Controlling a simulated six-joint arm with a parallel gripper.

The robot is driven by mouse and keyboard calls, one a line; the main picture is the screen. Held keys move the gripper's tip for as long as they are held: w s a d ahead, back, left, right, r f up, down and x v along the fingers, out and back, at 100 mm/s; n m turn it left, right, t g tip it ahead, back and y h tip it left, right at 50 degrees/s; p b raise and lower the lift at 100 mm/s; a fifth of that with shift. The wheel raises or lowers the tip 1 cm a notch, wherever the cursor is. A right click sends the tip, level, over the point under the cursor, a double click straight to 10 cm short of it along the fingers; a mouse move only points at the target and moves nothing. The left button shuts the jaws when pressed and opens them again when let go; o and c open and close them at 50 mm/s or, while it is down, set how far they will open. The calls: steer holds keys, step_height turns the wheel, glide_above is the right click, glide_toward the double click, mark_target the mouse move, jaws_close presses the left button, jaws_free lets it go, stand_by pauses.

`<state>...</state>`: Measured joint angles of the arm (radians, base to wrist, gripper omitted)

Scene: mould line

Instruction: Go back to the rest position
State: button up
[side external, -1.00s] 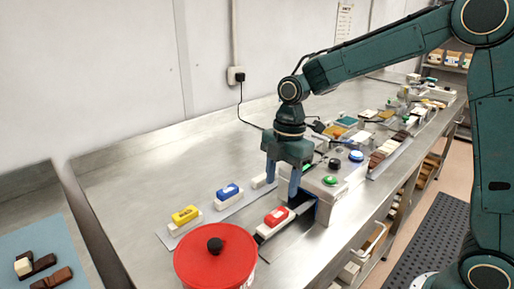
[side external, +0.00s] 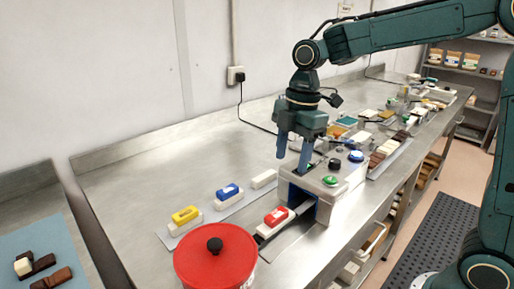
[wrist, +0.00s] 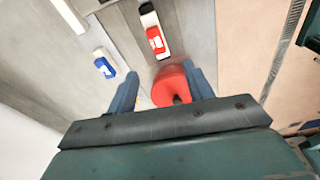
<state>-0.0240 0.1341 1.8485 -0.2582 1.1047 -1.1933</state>
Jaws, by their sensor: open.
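My gripper (side external: 291,153) is open and empty, with its two blue fingers pointing down. In the side external view it hangs above the steel table near a grey-white machine (side external: 330,190) with green and blue buttons. Its fingers also show in the wrist view (wrist: 163,85), apart, with nothing between them but the scene below. A red block (side external: 277,216) on a white base stands at the machine's mouth, apart from my gripper. A blue block (side external: 229,191) and a yellow block (side external: 185,214) sit on white bases on a strip to the left.
A red-lidded pot (side external: 216,258) with a black knob stands at the front. A white bar (side external: 263,179) lies behind the red block. Several items crowd the table beyond the machine. A blue mat (side external: 35,262) with brown pieces lies at left.

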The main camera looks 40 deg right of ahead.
steer(key=s+d+r+m+t, duration=0.1)
steer(key=s+d+m+t, duration=0.1)
steer(key=s+m, duration=0.6)
steer(key=s+d+r+m+t+h, duration=0.1)
steer(key=s+d+m+t, duration=0.1)
steer(key=s+m, duration=0.6)
steer(key=s+t, duration=0.1)
steer(key=s, duration=0.3)
steer(key=shift+s+d+m, duration=0.2)
steer(key=shift+d+m, duration=0.1)
steer(key=shift+d, duration=0.1)
